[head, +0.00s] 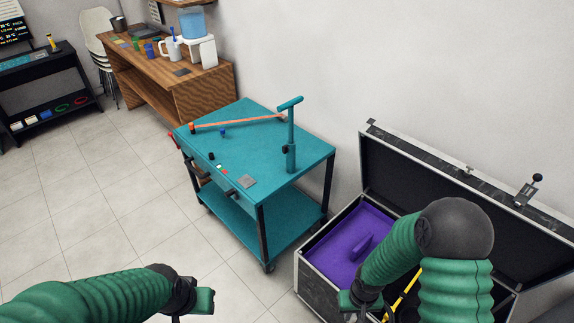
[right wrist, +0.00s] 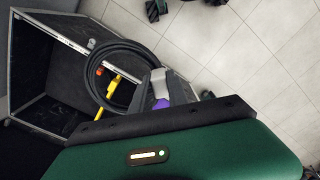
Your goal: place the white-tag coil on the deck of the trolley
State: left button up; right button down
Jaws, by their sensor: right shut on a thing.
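The teal trolley (head: 262,148) stands in the middle of the head view, its deck on top. A black coil (right wrist: 91,88) shows in the right wrist view, at my right gripper (right wrist: 178,92). The gripper is shut on the coil's side. I cannot make out a white tag. In the head view my right gripper (head: 362,299) is low over the open case, and the coil is mostly hidden by my arm. My left gripper (head: 192,302) is at the bottom left, away from the trolley; its jaws are unclear.
The open black case (head: 312,287) has a purple insert (head: 345,240) and a yellow item (head: 405,289); its lid (head: 450,190) stands up behind. The deck holds an upright teal post (head: 291,140), an orange bar (head: 240,123) and a grey plate (head: 247,181). Its middle is bare.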

aim_at(257, 145)
jog(key=i+j, duration=0.2)
jog(key=j, duration=0.2)
jog(key=i+j, duration=0.2)
jog(key=j, duration=0.2)
jog(key=i+j, duration=0.2)
jog(key=j, duration=0.2)
jog(key=i+j, duration=0.2)
jog(key=j, duration=0.2)
jog(key=i+j, duration=0.2)
jog(key=j, duration=0.2)
jog(key=i+j, duration=0.2)
jog(key=j, duration=0.2)
jog(key=u, duration=0.05)
